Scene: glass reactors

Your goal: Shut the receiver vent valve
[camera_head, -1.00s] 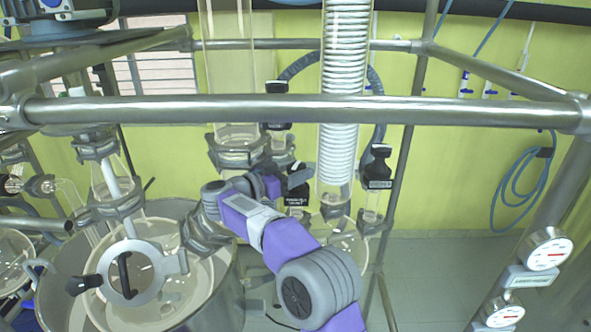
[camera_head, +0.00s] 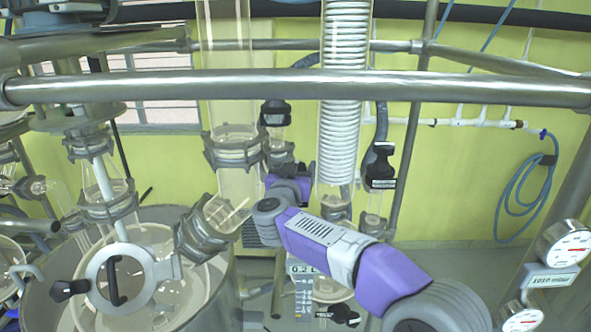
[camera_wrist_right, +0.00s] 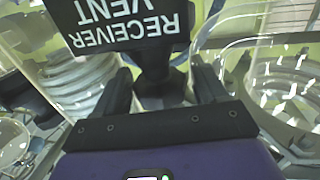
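The receiver vent valve's black tag (camera_wrist_right: 125,22), reading RECEIVER VENT upside down, fills the top of the right wrist view. Its black stem and handle (camera_wrist_right: 160,85) are below the tag. My right gripper (camera_wrist_right: 160,88) has its two dark fingers apart, one on each side of the black handle; I see no clear contact. In the head view my right gripper (camera_head: 290,182) is by the glass column's lower joints, with its fingertips and the valve handle mostly hidden there. My left gripper is not in view.
A steel rail (camera_head: 300,88) crosses in front of the glassware. The coiled condenser (camera_head: 341,120) stands just right of my gripper, and a glass column (camera_head: 230,80) stands to its left. A reactor vessel (camera_head: 150,280) is at lower left. Gauges (camera_head: 566,242) are at right.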

